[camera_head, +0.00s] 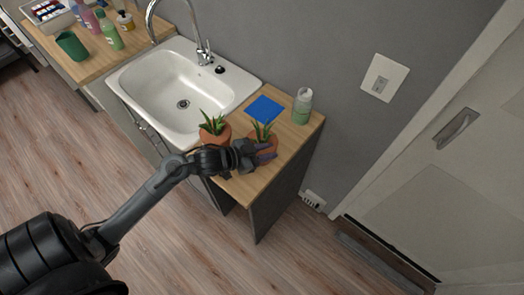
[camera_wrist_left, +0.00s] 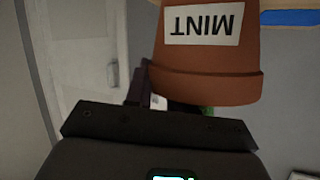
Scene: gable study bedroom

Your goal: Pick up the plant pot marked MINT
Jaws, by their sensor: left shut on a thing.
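The plant pot marked MINT (camera_wrist_left: 210,50) is terracotta with a white label. The label reads upside down in the left wrist view, where the pot fills the upper middle. In the head view this pot (camera_head: 271,139) is at the right end of the wooden counter, with a green spiky plant. My left gripper (camera_head: 265,153) is shut on it, and partly hides it. I cannot tell whether its base touches the counter. A second terracotta pot (camera_head: 208,138) with a similar plant stands to its left, beside my gripper; its marking is not visible. My right gripper is not in view.
A blue square (camera_head: 265,109) lies behind the pots on the counter. A green bottle (camera_head: 302,106) stands at the back right, near the wall. A white sink (camera_head: 160,75) with a tap is to the left. Further left are bottles and a green cup (camera_head: 71,46).

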